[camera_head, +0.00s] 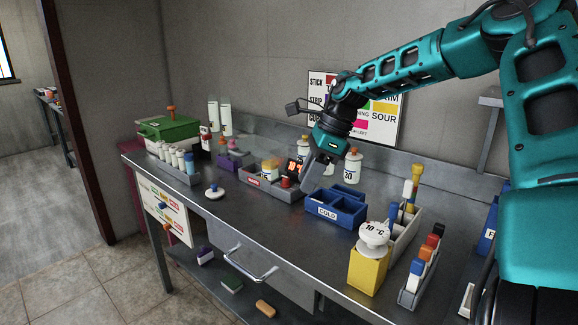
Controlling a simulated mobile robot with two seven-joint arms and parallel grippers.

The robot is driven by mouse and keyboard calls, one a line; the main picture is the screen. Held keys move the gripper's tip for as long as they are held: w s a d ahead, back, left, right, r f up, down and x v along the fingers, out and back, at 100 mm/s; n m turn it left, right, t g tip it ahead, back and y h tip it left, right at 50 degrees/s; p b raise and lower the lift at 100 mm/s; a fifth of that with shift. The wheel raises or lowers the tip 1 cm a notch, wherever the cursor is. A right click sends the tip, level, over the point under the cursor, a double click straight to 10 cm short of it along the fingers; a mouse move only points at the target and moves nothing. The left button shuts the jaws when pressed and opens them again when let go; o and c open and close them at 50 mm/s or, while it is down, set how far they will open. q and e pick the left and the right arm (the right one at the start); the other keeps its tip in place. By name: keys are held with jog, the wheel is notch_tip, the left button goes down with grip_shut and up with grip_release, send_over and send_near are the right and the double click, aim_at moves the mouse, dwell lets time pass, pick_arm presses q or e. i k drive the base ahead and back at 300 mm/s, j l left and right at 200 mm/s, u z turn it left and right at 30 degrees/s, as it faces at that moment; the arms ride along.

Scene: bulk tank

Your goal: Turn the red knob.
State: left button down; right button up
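My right arm reaches in from the right. My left gripper is not in view.
A blue COLD bin (338,210) stands right of the grey unit. A yellow block (368,270) with a white 10 °C dial (374,235) is at the front right. Bottles stand behind the gripper. A green box (168,130) is at the far left. Bare steel lies front centre.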

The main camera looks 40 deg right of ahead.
aim_at(285, 183)
jog(key=i+l, duration=0.3)
jog(key=l, duration=0.15)
jog(key=i+l, duration=0.3)
jog(key=l, duration=0.15)
